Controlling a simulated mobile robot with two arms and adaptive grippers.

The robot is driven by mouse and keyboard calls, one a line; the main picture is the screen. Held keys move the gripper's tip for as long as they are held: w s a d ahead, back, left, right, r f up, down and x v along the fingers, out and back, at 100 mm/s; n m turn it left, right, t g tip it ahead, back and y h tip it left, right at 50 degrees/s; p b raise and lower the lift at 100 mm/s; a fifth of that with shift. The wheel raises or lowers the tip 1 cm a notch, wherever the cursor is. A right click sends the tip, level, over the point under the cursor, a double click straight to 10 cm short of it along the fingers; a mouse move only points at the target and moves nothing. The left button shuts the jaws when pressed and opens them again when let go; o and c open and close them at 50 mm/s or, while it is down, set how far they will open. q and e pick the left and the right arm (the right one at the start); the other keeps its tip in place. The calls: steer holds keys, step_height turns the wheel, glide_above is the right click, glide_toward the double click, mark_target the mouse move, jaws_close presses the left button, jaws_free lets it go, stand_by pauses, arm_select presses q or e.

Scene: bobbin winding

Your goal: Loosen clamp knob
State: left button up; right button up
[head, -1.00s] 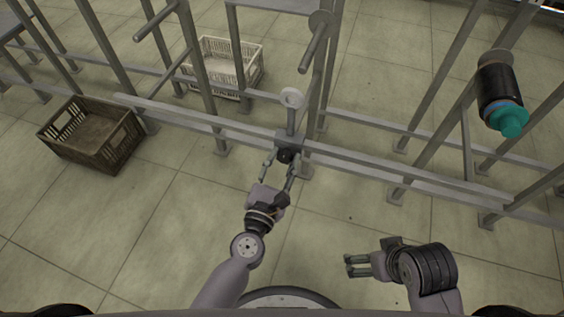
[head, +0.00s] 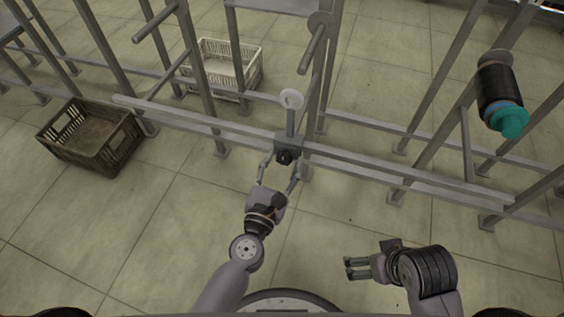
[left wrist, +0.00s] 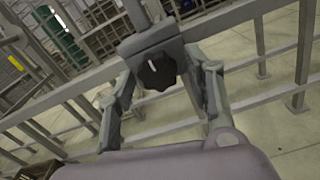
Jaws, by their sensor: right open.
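The black clamp knob (head: 284,157) sits on the front of a grey clamp block (head: 289,141) on the horizontal rail. In the left wrist view the lobed knob (left wrist: 157,71) has a white mark and lies between my fingers. My left gripper (head: 280,162) is open, its fingers spread on both sides of the knob. In the left wrist view the fingers (left wrist: 160,95) appear apart from the knob. My right gripper (head: 348,267) is open and empty, low at the right, away from the rail.
A grey rail (head: 390,172) runs across the frame. A rod with a white ring (head: 291,99) rises from the clamp. A dark crate (head: 92,139) and a pale crate (head: 224,70) stand on the floor. A black and teal bobbin (head: 500,92) hangs at the right. The near floor is clear.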

arm_select(q)
steer(key=shift+o, duration=0.4)
steer(key=v, duration=1.2)
steer(key=shift+r, duration=0.1)
